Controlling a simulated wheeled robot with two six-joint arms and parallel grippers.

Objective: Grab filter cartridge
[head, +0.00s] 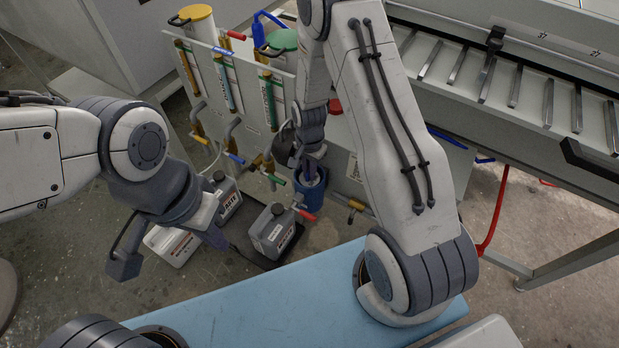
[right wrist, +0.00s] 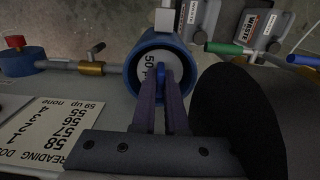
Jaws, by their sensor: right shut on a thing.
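The filter cartridge (right wrist: 153,67) has a white top with "50" printed on it and sits inside a round blue housing (right wrist: 136,75) in the right wrist view. My right gripper (right wrist: 163,75) is shut on a small blue grip at the middle of its top. In the head view, the blue housing (head: 311,191) stands low by the panel, with my right gripper (head: 308,166) pointing down into it; the cartridge is mostly hidden there.
A grey waste jug (head: 272,232) and a white jug (head: 170,245) stand on the floor below. A panel (head: 245,85) carries pipes and coloured valve handles close around the housing. A black round shape (right wrist: 238,120) fills the right of the wrist view. A processor (head: 520,75) stands at right.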

